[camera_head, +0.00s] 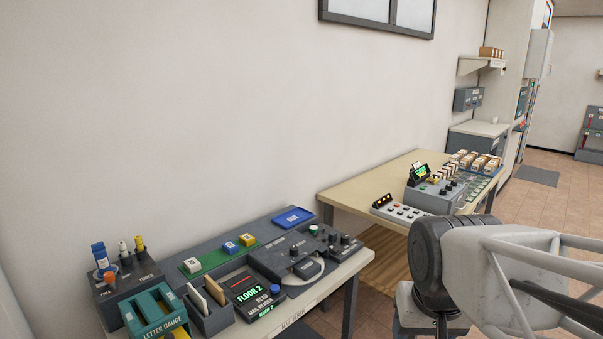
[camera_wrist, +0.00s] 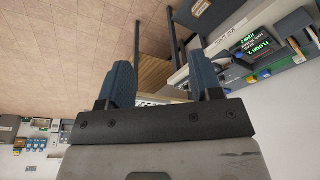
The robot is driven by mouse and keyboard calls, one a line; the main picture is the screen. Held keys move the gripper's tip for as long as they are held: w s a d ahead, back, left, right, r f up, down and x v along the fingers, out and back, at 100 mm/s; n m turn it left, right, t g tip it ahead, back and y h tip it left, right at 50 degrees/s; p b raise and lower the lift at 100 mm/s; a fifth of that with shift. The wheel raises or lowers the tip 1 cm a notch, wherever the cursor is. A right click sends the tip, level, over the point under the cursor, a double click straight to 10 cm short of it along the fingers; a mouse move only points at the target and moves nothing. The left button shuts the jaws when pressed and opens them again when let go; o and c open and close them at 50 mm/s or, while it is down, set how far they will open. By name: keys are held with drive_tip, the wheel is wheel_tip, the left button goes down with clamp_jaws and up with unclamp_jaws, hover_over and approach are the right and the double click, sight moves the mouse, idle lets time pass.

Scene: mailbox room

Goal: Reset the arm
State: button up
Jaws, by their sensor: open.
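My gripper (camera_wrist: 164,84) shows in the wrist view with two blue-grey fingers spread apart. Nothing is between the fingers. They stand over the tiled floor and a table edge seen at a distance. In the head view my arm is at the lower right, in front of the floor and the far table; the fingers do not show clearly there.
A grey bench (camera_head: 340,270) at the lower left holds a letter gauge (camera_head: 155,312), a floor display (camera_head: 252,292) and a blue tray (camera_head: 293,216). A beige table (camera_head: 360,190) behind carries a control box (camera_head: 432,196) and small boxes. Tiled floor (camera_head: 560,185) is open at the right.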

drive_tip(key=shift+s+d+f+n, duration=0.1)
drive_tip(key=shift+s+f+n, duration=0.2)
drive_tip(key=shift+s, duration=0.5)
drive_tip(key=shift+s+d+f+n, duration=0.1)
drive_tip(key=shift+s+f, duration=0.25)
drive_tip(key=shift+s, duration=0.45)
